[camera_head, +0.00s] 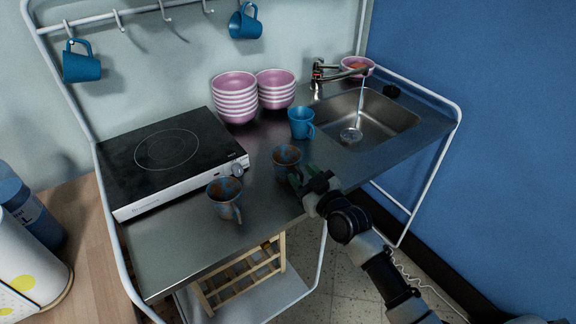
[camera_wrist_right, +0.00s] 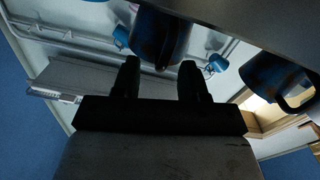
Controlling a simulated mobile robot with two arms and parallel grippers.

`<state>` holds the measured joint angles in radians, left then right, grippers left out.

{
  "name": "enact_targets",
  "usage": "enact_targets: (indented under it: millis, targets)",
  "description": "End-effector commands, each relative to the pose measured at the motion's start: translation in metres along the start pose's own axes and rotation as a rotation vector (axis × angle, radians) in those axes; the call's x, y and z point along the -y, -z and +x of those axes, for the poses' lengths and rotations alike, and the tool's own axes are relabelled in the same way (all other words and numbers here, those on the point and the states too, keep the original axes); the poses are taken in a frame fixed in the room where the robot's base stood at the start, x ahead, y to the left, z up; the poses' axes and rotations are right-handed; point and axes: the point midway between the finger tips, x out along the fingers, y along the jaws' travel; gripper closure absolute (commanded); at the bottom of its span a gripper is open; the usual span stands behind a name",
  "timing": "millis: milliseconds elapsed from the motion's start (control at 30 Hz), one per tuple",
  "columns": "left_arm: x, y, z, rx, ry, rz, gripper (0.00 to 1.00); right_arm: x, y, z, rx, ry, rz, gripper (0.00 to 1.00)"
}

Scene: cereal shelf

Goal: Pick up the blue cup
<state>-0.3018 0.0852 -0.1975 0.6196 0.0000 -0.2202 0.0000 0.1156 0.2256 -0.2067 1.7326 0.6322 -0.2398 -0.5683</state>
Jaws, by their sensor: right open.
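A plain blue cup (camera_head: 302,122) stands upright on the metal counter, left of the sink. Two blue cups with brown mottling stand nearer the front: one in the middle (camera_head: 286,161), one farther left (camera_head: 226,197). My right gripper (camera_head: 296,177) is open, just in front of the middle mottled cup. In the upside-down right wrist view, a dark blue cup (camera_wrist_right: 162,38) sits beyond the open fingers of the gripper (camera_wrist_right: 160,78), with nothing visibly held. Another mottled cup (camera_wrist_right: 268,80) is at the right there. My left gripper is not in view.
Two blue cups hang from the rail, left (camera_head: 82,67) and right (camera_head: 243,25). Pink bowls (camera_head: 235,97) are stacked behind the counter's middle. A black hob (camera_head: 165,150) is at left, the sink (camera_head: 368,122) with its tap at right. Counter between the mottled cups is clear.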

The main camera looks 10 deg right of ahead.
Motion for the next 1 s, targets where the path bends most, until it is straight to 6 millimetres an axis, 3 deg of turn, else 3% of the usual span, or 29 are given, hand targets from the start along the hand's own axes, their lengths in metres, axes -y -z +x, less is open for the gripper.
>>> enact_targets:
  millis: [133,367,400,667,1000]
  targets:
    - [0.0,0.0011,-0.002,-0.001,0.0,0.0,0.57,-0.0004,0.0,0.0151,0.001,0.0,0.0,0.57]
    - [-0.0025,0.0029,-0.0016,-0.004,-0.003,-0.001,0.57,-0.0002,-0.0011,0.017,0.001,0.0,-0.001,0.57]
    - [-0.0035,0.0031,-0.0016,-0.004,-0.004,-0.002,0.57,-0.0002,-0.001,0.0169,0.001,0.0,0.0,0.58]
    - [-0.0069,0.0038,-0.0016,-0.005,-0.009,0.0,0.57,-0.0002,-0.0012,0.0167,0.002,0.0,-0.001,0.98]
    - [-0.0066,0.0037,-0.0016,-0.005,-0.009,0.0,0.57,-0.0005,-0.0016,0.0165,0.003,0.0,-0.002,1.0]
